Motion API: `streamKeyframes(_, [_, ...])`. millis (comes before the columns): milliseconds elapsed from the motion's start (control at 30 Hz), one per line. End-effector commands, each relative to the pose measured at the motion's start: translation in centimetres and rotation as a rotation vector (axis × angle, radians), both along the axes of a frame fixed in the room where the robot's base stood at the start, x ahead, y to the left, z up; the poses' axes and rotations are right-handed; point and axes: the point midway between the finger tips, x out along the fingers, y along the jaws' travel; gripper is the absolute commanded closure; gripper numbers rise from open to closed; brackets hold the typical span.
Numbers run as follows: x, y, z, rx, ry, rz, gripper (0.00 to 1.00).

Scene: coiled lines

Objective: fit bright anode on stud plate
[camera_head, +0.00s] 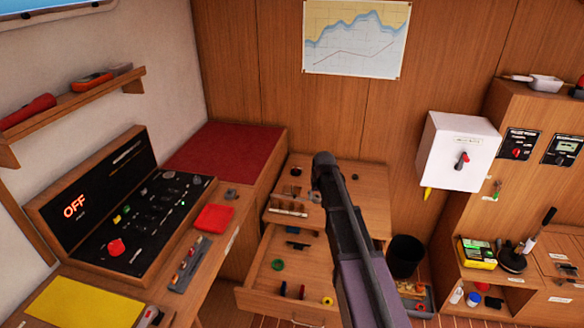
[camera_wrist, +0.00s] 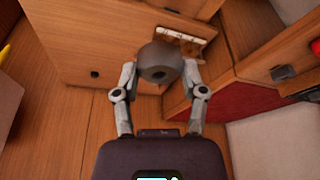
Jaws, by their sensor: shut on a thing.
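A dull grey rounded piece with a dark central hole, which I take to be the anode (camera_wrist: 160,64), sits between the fingers of my gripper (camera_wrist: 160,78) in the wrist view. Both fingers press on its sides, and it is held in the air. In the head view my dark arm reaches over the wooden cabinet and hides the gripper's fingertips and the held piece. I cannot pick out the stud plate with certainty in either view.
A small sectioned tray (camera_head: 289,208) lies on the cabinet top (camera_head: 355,182); it also shows behind the held piece in the wrist view (camera_wrist: 190,34). Below, an open drawer (camera_head: 262,304) holds several small parts. A black bin (camera_head: 404,256) stands right of my arm. A control console (camera_head: 150,225) is left.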

Motion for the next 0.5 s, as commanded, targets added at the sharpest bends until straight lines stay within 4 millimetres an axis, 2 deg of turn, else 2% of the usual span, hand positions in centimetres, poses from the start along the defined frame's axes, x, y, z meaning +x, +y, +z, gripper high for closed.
streamKeyframes(33, [0.0,0.0,1.8,0.0,0.0,0.0,1.0])
streamKeyframes(200, [0.0,0.0,4.5,0.0,0.0,0.0,1.0])
streamKeyframes(500, [0.0,0.0,7.3,0.0,0.0,0.0,1.0])
